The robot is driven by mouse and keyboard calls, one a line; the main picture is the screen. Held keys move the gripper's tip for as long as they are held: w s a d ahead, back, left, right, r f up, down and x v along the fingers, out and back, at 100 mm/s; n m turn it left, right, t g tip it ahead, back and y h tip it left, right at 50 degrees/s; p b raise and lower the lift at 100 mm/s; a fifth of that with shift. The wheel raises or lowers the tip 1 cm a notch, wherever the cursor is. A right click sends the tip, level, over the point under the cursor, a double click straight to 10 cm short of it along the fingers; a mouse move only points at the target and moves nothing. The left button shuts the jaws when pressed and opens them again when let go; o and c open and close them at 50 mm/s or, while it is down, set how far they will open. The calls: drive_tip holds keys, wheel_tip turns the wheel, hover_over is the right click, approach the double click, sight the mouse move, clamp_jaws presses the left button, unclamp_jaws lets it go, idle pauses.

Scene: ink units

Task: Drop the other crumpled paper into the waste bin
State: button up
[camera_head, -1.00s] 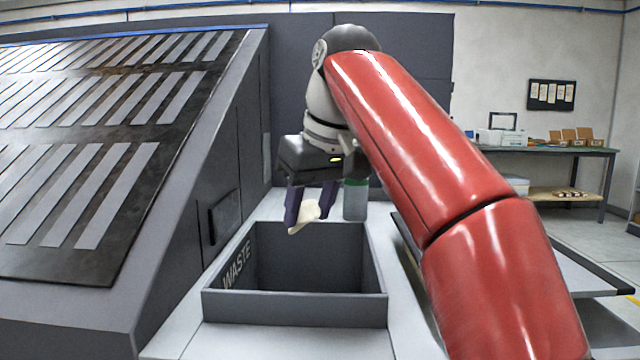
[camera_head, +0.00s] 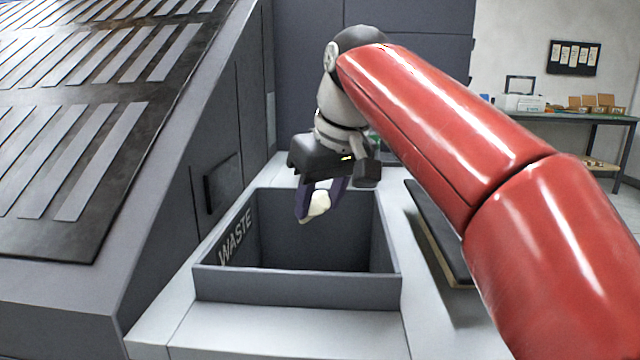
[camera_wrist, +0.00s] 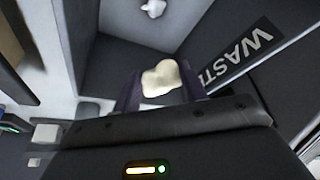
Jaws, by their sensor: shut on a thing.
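My gripper (camera_head: 320,203) is shut on a cream crumpled paper (camera_head: 319,205). In the head view it hangs over the back part of the open waste bin (camera_head: 297,284), a grey square box marked WASTE. The wrist view shows the held crumpled paper (camera_wrist: 160,79) between the purple fingers, with the bin's WASTE label to its right. Another white crumpled paper (camera_wrist: 153,8) shows beyond it at the top of the wrist view, apparently inside the bin. The head view does not show the bin's floor clearly.
A large sloped grey machine with a slatted dark panel (camera_head: 100,140) stands left of the bin. A pale counter (camera_head: 290,330) surrounds the bin. A dark-topped tray or board (camera_head: 437,235) lies to its right. A workbench (camera_head: 570,117) with boxes stands far right.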

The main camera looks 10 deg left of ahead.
drive_tip(key=shift+f, duration=0.1)
drive_tip(key=o, duration=1)
drive_tip(key=v, duration=0.7)
drive_tip(key=shift+s+d+r, duration=0.1)
drive_tip(key=shift+s+r, duration=0.05)
drive_tip(key=shift+r, duration=0.2)
drive_tip(key=shift+s, duration=0.1)
